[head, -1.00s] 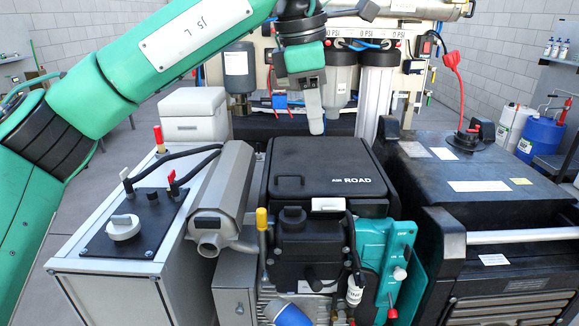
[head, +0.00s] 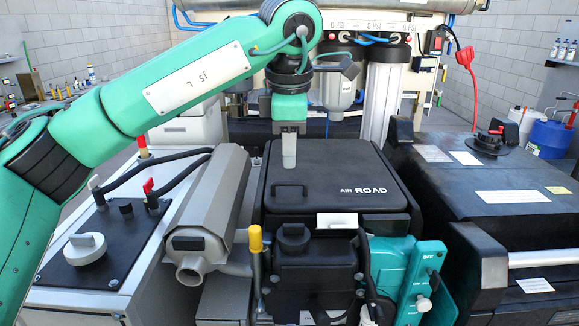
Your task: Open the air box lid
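The air box lid (head: 335,172) is a flat black cover lettered "AIR ROAD" in the middle of the head view. It looks closed on the black box of the engine unit. A raised black handle (head: 288,191) shows at its front left. My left gripper (head: 289,160) points straight down at the lid's back left part, behind the handle in the picture. Its light grey fingers look close together, seen edge-on, so their opening cannot be told. Whether they touch the lid cannot be told. My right gripper is out of view.
A grey cylindrical muffler (head: 208,205) stands left of the box. A yellow-capped stick (head: 255,238) and a teal panel (head: 415,275) flank the front. A large black case (head: 490,190) is at right. Filter canisters (head: 382,95) stand behind.

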